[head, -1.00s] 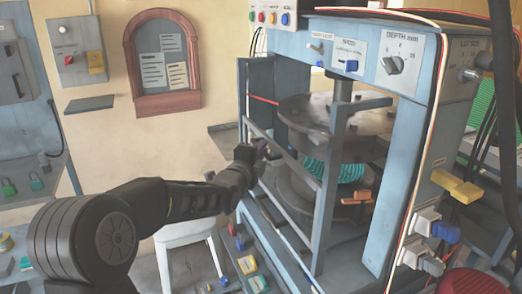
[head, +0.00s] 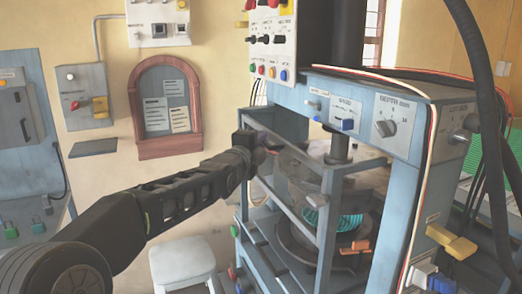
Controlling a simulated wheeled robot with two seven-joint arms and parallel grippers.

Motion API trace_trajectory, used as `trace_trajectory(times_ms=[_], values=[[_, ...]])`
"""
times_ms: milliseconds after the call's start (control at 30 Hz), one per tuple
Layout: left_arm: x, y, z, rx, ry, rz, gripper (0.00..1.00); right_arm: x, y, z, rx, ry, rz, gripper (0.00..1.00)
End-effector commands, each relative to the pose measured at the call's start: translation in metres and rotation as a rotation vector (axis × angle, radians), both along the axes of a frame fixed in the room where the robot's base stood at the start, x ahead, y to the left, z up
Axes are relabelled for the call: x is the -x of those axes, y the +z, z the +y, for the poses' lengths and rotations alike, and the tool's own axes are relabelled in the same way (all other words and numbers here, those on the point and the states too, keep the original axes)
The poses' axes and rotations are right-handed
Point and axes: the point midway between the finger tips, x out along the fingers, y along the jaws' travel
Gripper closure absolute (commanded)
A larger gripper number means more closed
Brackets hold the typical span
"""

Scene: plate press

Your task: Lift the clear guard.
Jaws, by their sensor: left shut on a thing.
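The clear guard (head: 288,180) is a see-through panel in a blue-grey frame on the press's front left side. My left gripper (head: 258,150) is at the guard's upper left edge, shut on the guard; its fingertips are partly hidden against the frame. The guard's frame stands in front of the press opening, raised, with its upper bar sloping down to the right. Behind it are the dark round press plates and a teal coiled part (head: 345,222). My right gripper is not in view.
The press's blue frame carries a front panel with knobs (head: 385,128). A button box (head: 272,40) stands above it. A white stool (head: 183,262) is below my left arm. Cables hang at the right. An arched notice board (head: 166,108) is on the wall.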

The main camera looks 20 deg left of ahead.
Motion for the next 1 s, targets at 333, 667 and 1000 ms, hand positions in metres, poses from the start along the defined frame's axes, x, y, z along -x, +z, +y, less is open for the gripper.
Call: trace_trajectory(times_ms=[333, 667, 1000], values=[[0.0, -0.001, 0.001, -0.002, 0.001, 0.003, 0.87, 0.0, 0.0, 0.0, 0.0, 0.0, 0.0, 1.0], [0.0, -0.001, 0.0, -0.001, 0.0, 0.003, 0.67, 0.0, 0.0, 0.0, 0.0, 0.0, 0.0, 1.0], [0.012, -0.001, -0.001, 0.0, -0.001, 0.001, 0.67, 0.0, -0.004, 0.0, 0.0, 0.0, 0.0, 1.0]])
